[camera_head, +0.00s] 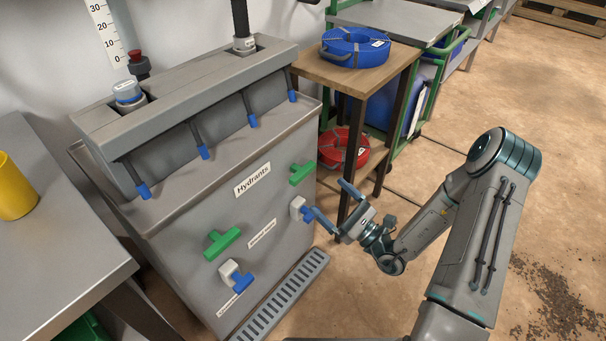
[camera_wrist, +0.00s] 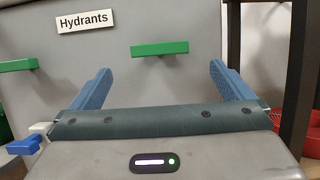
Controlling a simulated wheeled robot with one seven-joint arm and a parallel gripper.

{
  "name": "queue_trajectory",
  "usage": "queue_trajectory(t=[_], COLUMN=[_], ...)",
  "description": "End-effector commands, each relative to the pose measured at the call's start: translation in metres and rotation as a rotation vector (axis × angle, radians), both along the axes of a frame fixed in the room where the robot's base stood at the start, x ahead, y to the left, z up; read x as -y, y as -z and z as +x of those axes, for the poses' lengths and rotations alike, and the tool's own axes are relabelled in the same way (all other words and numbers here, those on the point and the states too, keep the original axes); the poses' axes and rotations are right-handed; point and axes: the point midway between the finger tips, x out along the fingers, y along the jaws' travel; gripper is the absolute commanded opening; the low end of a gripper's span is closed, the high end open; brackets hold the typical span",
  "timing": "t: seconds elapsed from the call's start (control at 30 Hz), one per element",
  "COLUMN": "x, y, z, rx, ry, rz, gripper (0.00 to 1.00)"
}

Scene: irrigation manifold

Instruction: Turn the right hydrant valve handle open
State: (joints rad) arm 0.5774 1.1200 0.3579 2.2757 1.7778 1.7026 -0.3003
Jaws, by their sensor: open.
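The right hydrant handle is a green bar (camera_head: 302,173) on the grey cabinet front, right of the "Hydrants" label. In the wrist view this green bar (camera_wrist: 160,48) lies level, ahead of and between my fingertips. My gripper (camera_head: 327,195) is open and empty, its two blue fingers spread toward the cabinet. It stands a little right of and below the handle in the head view, apart from it. The wrist view also shows my gripper (camera_wrist: 161,70) with nothing between its fingers. A second green handle (camera_head: 222,242) sits further left on the cabinet.
A white and blue tap (camera_head: 301,209) sits below the right handle, close to my lower finger. Another such tap (camera_head: 235,275) is at the lower left. A wooden stand (camera_head: 350,78) with a blue hose coil (camera_head: 355,46) is behind. Open floor lies to the right.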

Motion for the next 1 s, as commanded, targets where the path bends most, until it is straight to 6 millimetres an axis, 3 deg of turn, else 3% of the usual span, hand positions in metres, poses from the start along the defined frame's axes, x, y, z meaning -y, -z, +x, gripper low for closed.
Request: queue_trajectory(t=[0.3,0.5,0.93,1.0], x=[-0.051,-0.071,-0.078,-0.078], y=[-0.024,-0.036,-0.041,-0.041], z=[0.038,0.054,0.061,0.061], rx=[0.005,0.002,0.001,0.001], ry=[-0.005,-0.003,-0.001,-0.001], rz=[-0.003,-0.003,-0.002,-0.002], gripper=[1.0,1.0,1.0,0.83])
